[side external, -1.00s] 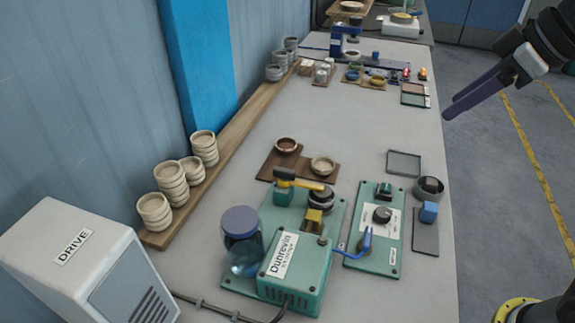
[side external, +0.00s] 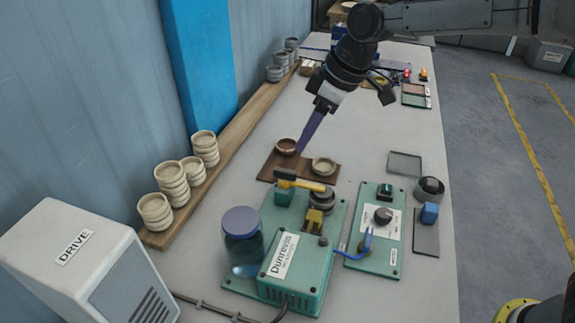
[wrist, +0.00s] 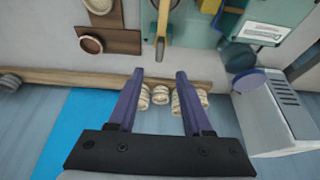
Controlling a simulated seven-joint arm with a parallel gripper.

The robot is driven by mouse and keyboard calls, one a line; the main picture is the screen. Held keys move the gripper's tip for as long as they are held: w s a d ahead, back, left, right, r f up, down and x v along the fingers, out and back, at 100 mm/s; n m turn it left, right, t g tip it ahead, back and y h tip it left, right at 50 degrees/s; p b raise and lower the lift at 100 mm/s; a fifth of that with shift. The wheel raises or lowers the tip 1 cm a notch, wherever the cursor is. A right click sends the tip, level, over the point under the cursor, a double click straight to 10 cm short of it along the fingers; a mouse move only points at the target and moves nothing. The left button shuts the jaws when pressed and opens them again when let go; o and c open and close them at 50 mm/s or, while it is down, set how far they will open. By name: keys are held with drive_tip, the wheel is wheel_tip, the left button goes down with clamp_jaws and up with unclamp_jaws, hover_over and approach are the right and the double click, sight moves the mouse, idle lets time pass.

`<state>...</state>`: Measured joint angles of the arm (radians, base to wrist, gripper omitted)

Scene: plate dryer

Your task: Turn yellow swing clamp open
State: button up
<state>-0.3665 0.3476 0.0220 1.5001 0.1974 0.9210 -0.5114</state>
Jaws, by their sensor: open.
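The yellow swing clamp (side external: 302,184) is a yellow bar with a dark end on a green block, at the back left corner of the green machine (side external: 293,265). It points right, over a dark round part (side external: 321,200). In the wrist view the clamp (wrist: 164,17) is at the top centre, ahead of the fingers. My gripper (side external: 301,152) has long purple fingers and hangs above the brown tray, behind the clamp and apart from it. In the wrist view my gripper (wrist: 154,73) is open, with nothing between its fingers.
A brown tray (side external: 267,173) with two small bowls lies behind the machine. A lidded jar (side external: 241,235) stands at the machine's left. A green control panel (side external: 378,240) with a knob is at right. Stacked bowls (side external: 171,182) line the wooden shelf. The bench beyond the tray has free room.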

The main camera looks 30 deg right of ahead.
sight(285, 170)
drive_tip(key=x, duration=1)
drive_tip(key=shift+w+a+f, duration=0.1)
drive_tip(key=shift+f, duration=0.15)
drive_tip(key=shift+c, duration=0.2)
clamp_jaws()
idle(0.8)
